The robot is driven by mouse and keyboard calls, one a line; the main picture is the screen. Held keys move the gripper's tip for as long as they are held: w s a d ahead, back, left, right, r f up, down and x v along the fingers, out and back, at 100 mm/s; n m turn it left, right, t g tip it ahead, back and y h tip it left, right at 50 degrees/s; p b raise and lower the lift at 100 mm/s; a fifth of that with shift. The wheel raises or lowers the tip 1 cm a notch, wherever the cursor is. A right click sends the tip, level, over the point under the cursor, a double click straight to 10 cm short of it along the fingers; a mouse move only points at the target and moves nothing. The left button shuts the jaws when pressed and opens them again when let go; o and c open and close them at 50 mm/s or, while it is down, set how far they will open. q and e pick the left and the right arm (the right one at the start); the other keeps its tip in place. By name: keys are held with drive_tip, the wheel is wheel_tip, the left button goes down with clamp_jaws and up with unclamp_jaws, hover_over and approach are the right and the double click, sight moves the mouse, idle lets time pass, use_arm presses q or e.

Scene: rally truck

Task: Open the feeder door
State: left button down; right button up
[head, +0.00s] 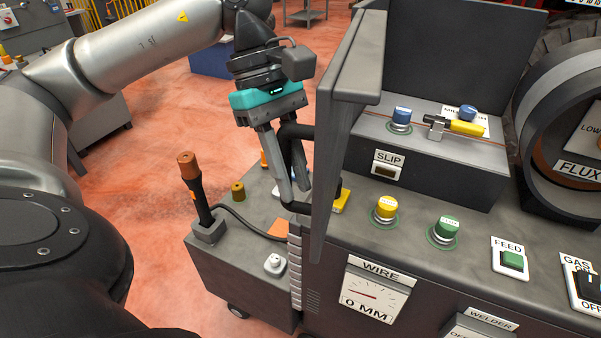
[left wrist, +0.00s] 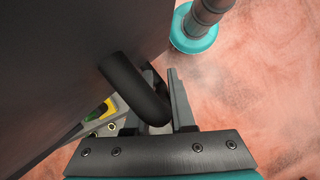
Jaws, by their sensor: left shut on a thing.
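The feeder door (head: 345,120) is a tall dark grey panel. It stands upright and is seen nearly edge-on in the head view, at the left of the feeder's knobs. Its broad face (left wrist: 60,60) fills the left of the left wrist view. A black bar handle (head: 298,131) is on its left side, and it also shows in the left wrist view (left wrist: 138,88). My left gripper (head: 292,200) is shut on this handle, its fingers pointing down. The door partly hides the fingertips. My right gripper is not in view.
Right of the door are the SLIP box (head: 425,165), a yellow knob (head: 385,207), a green knob (head: 445,227) and the WIRE gauge (head: 372,295). A torch-like tool (head: 195,185) stands upright on the lower shelf at left. Open red floor (head: 150,120) lies beyond.

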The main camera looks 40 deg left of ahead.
use_arm(q)
drive_tip(key=shift+a, duration=0.25)
drive_tip(key=c, duration=0.8)
unclamp_jaws()
drive_tip(key=shift+o, duration=0.2)
drive_tip(key=p+v, duration=0.6)
drive_tip(key=v, duration=0.9)
drive_tip(key=shift+r, duration=0.2)
drive_tip(key=shift+d, duration=0.1)
